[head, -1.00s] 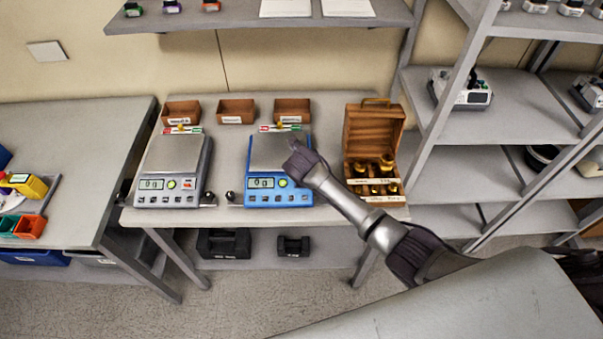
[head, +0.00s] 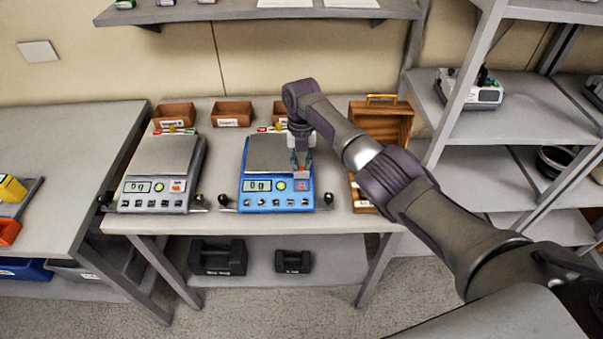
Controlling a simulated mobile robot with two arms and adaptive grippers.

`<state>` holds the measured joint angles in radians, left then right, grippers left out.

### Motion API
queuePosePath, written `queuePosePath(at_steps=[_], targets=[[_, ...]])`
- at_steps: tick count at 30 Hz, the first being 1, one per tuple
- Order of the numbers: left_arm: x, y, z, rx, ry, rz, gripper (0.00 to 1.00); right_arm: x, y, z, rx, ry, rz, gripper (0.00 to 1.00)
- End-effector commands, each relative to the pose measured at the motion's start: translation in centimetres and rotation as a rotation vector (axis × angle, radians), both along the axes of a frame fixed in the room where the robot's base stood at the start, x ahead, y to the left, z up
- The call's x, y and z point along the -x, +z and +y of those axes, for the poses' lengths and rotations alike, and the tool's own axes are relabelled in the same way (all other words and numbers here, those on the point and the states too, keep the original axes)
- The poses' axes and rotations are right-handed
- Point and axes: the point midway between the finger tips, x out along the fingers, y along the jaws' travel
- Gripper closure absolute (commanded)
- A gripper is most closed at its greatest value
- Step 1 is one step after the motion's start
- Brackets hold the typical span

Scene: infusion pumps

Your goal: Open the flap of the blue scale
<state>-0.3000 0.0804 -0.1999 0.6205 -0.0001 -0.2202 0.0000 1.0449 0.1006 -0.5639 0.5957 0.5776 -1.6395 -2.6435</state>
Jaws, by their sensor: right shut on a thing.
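The blue scale (head: 277,203) stands on the middle table, with a grey pan on top and a lit display reading about 0 g. Its front panel has a green-yellow round button and a small red-orange patch at the right. My right gripper (head: 301,168) points down over the right front of the scale, its fingers closed at a small flap above the red-orange patch. The fingers hide most of the flap, so how far it is tilted is hard to tell. My left gripper is not in view.
A grey scale (head: 160,198) stands left of the blue one. Small brown boxes (head: 232,114) line the table's back. An open wooden case (head: 381,122) stands at the right, partly behind my right arm. Black knobs (head: 226,201) sit beside the scales. A shelf (head: 260,12) hangs above.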

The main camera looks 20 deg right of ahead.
Motion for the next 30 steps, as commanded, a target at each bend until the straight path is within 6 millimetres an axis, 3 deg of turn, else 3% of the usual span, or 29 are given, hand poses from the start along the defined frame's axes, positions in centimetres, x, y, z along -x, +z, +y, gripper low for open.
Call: queuePosePath(at_steps=[16, 17, 21, 30], targets=[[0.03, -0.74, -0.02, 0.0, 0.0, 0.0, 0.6, -0.1, -0.05, -0.06, -0.005, -0.001, 0.02, 1.0], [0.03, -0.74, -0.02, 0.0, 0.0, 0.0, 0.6, -0.1, -0.05, -0.06, -0.005, -0.001, 0.02, 0.77], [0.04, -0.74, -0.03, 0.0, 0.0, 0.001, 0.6, -0.09, -0.06, -0.06, -0.005, 0.0, 0.021, 0.54], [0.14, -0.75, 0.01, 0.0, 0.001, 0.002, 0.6, -0.09, 0.01, -0.05, -0.005, 0.0, 0.021, 0.54]])
